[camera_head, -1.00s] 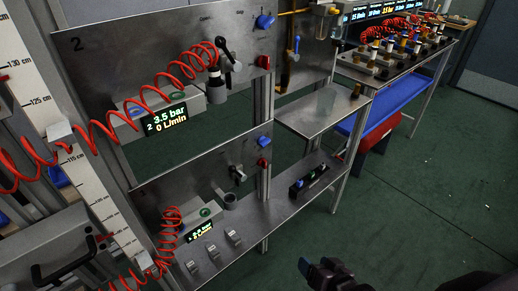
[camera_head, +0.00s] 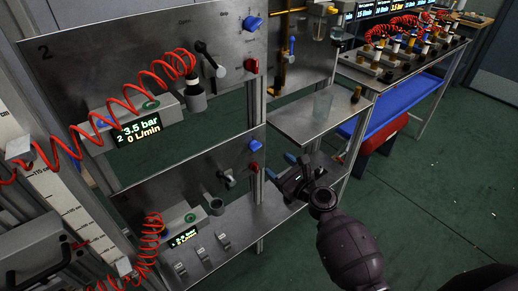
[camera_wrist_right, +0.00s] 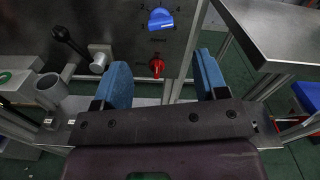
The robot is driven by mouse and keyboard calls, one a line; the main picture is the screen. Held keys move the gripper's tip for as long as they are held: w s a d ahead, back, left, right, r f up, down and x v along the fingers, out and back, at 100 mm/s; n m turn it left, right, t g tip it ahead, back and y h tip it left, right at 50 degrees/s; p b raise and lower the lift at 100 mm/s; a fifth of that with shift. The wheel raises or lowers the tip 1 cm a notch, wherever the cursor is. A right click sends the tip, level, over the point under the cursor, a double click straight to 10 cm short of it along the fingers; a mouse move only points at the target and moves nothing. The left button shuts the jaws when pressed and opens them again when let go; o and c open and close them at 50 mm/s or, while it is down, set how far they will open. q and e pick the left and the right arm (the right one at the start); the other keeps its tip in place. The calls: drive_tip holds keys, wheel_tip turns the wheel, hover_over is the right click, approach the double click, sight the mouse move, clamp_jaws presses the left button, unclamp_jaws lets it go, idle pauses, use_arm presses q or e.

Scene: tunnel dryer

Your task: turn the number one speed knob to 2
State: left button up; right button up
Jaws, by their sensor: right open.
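The lower steel panel carries a blue knob (camera_head: 255,146) near its right edge, with a red knob (camera_head: 253,167) just below. The right wrist view shows this blue knob (camera_wrist_right: 160,19) with small marks around it, and the red knob (camera_wrist_right: 156,67) under it. My right gripper (camera_head: 281,167) is open and empty, in front of and to the right of these knobs. Its blue fingers (camera_wrist_right: 162,65) are apart, with the red knob seen between them, and I see no contact. My left gripper is not in view.
The upper panel, marked 2, has its own blue knob (camera_head: 253,23) and red knob (camera_head: 251,66). A black lever (camera_wrist_right: 72,42) and a grey cup (camera_wrist_right: 50,88) are left of the fingers.

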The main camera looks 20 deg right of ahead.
sight(257, 148)
drive_tip(key=b+x, duration=0.1)
drive_tip(key=x, duration=0.9)
drive_tip(key=shift+f, duration=0.1)
drive_tip(key=c, duration=0.9)
